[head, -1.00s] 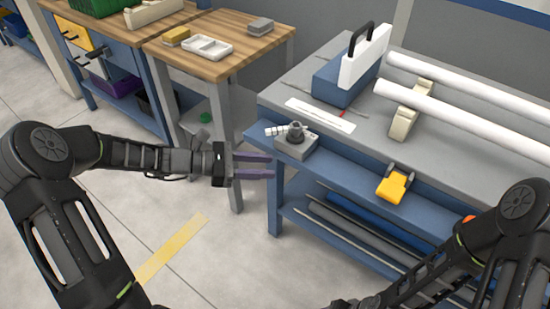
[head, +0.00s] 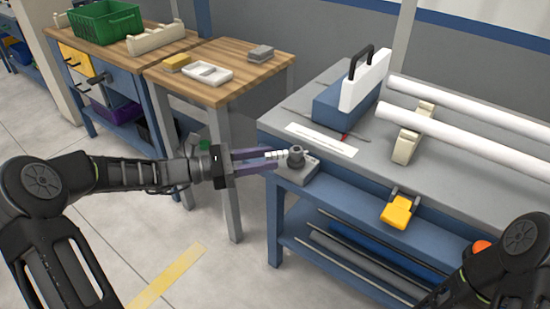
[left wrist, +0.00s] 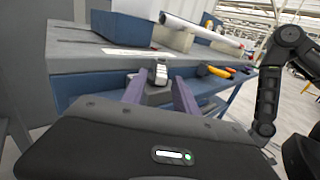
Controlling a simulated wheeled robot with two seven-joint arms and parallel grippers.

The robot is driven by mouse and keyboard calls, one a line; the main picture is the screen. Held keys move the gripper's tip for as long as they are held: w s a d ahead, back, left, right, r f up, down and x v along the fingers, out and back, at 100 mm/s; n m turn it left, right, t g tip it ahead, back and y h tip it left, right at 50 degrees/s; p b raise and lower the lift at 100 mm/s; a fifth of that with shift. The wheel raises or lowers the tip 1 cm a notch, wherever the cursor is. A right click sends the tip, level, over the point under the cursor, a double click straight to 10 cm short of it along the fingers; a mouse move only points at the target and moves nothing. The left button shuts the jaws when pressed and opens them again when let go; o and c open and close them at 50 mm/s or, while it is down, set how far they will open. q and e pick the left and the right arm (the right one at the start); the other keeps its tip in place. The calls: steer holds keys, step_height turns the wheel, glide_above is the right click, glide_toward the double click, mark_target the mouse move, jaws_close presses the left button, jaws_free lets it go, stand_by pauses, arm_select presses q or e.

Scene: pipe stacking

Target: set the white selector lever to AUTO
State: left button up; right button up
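The white ribbed selector lever (head: 276,154) points left from a dark round knob (head: 296,158) on a grey selector box (head: 298,172) at the bench's front left corner. My left gripper (head: 276,161) is open, with its purple fingers at the lever. In the left wrist view the lever (left wrist: 160,73) shows between the two spread finger tips (left wrist: 158,90). I cannot tell whether either finger touches it. No AUTO marking is readable. My right gripper is outside the views; only part of that arm shows.
A white label strip (head: 322,140) and a blue box with a white panel (head: 340,103) lie behind the selector. White pipes (head: 460,130) rest on a cream support (head: 413,133) to the right. A yellow pedal-like part (head: 398,210) sits at the bench front. A wooden table (head: 225,88) stands left.

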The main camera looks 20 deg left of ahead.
mark_target(284, 154)
arm_select(q)
steer(key=shift+x, duration=1.4)
steer(key=shift+c, duration=0.4)
jaws_close()
